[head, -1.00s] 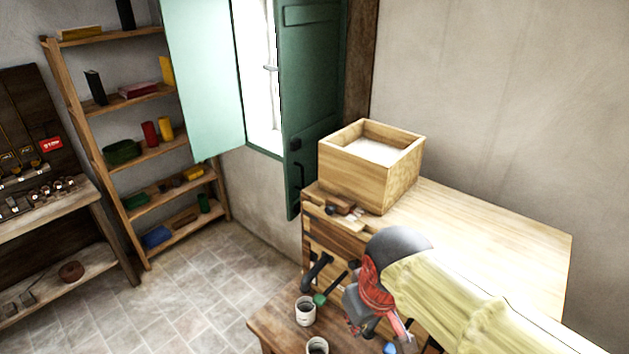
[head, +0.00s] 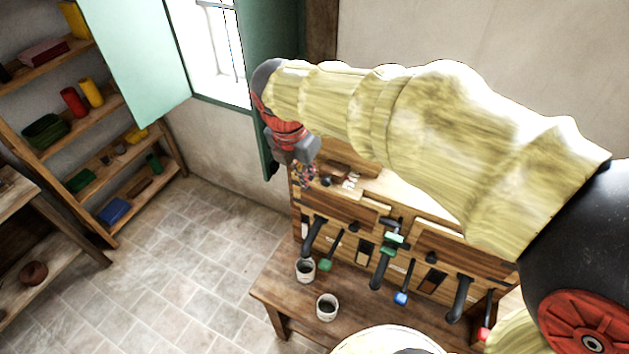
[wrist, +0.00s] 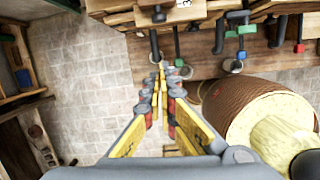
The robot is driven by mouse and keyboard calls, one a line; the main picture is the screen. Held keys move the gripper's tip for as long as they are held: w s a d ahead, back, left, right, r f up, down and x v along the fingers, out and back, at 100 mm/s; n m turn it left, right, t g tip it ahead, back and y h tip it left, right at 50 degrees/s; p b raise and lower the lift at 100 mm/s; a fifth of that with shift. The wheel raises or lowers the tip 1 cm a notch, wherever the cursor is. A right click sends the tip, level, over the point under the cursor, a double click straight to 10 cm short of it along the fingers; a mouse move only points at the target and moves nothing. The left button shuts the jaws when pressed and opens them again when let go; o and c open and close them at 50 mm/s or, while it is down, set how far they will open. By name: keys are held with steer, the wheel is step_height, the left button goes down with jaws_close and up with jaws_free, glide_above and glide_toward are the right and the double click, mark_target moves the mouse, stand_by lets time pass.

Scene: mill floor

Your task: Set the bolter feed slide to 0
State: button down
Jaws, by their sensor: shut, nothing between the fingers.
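The wooden bolter cabinet (head: 345,212) stands at right of centre in the head view, partly hidden behind my arm. A small dark wooden block (head: 334,172) lies on its top left corner, and I cannot tell for certain that it is the feed slide. In the wrist view the cabinet edge (wrist: 205,20) crosses the top, with a small white tag (wrist: 183,3) that seems to read 3. My gripper (head: 304,178) hangs by the cabinet's left end, left of the block. In the wrist view its fingertips (wrist: 162,72) are together and hold nothing.
Black spouts and coloured knobs, such as a green knob (head: 326,265) and a blue knob (head: 402,298), stick out from the cabinet front. Two white cups (head: 305,269) (head: 327,307) stand on the lower bench (head: 285,285). A green shutter (head: 258,110) is behind my gripper. Tiled floor (head: 205,262) is open at left.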

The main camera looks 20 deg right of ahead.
mark_target(325, 173)
steer(key=shift+n, duration=0.4)
steer(key=w+d+f, duration=0.1)
steer(key=f, duration=0.2)
steer(key=w+d+f+p, duration=0.1)
steer(key=w+d+f, duration=0.1)
steer(key=f, duration=0.1)
steer(key=w+d+f, duration=0.1)
steer(key=f, duration=0.3)
steer(key=shift+w+d+p, duration=0.25)
steer(key=shift+d+p, duration=0.05)
steer(key=w+d+p, duration=0.1)
steer(key=w+d, duration=0.2)
steer(key=shift+w+d+r, duration=0.1)
steer(key=shift+w+d, duration=0.05)
steer(key=shift+w, duration=0.05)
steer(key=shift+s, duration=0.15)
